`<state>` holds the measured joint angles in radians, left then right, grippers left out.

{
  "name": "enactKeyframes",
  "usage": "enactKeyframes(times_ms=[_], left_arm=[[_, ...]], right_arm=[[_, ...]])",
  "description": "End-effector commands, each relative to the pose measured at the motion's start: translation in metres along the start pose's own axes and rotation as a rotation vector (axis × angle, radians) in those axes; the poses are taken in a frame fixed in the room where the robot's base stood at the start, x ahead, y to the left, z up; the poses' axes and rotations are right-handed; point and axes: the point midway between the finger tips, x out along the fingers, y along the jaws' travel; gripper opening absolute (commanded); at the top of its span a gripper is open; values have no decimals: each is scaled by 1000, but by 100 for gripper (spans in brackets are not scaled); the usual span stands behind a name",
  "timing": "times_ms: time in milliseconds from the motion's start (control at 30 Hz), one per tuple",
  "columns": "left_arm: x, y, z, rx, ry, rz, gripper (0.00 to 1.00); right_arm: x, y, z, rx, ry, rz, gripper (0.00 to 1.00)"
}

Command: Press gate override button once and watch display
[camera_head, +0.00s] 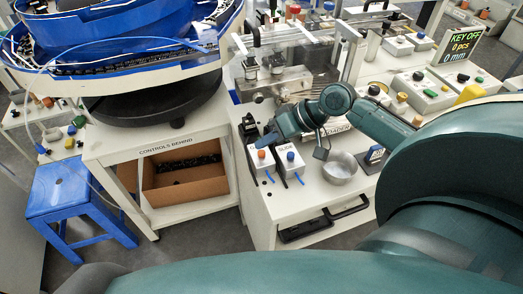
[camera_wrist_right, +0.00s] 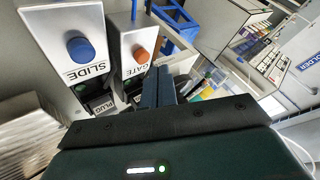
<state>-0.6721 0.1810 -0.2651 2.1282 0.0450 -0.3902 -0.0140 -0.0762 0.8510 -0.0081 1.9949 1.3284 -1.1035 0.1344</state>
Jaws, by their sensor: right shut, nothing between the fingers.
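The gate box (camera_head: 262,166) is a small white box with an orange button (camera_head: 261,154) on top. In the right wrist view the orange button (camera_wrist_right: 140,54) shows beside the word GATE. My right gripper (camera_head: 266,141) is shut and empty, with its tips close to the gate box; in the wrist view its fingers (camera_wrist_right: 159,72) point just beside the orange button. I cannot tell whether they touch the box. The display (camera_head: 461,46) at the upper right reads KEY OFF, 0 pcs, 0 mm. My left gripper is not in view.
The slide box with its blue button (camera_head: 290,156) stands right beside the gate box; its button also shows in the wrist view (camera_wrist_right: 80,49). A metal bowl (camera_head: 340,168) is to the right. The large blue bowl feeder (camera_head: 130,45) stands left. A control box (camera_head: 432,90) is farther right.

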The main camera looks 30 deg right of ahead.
Motion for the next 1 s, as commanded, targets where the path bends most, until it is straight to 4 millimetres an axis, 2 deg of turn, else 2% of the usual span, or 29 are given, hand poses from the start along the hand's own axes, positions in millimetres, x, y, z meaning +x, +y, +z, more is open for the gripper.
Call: enactKeyframes(times_ms=[1000], left_arm=[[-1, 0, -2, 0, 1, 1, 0]], right_arm=[[9, 6, 6, 1, 0, 0, 0]])
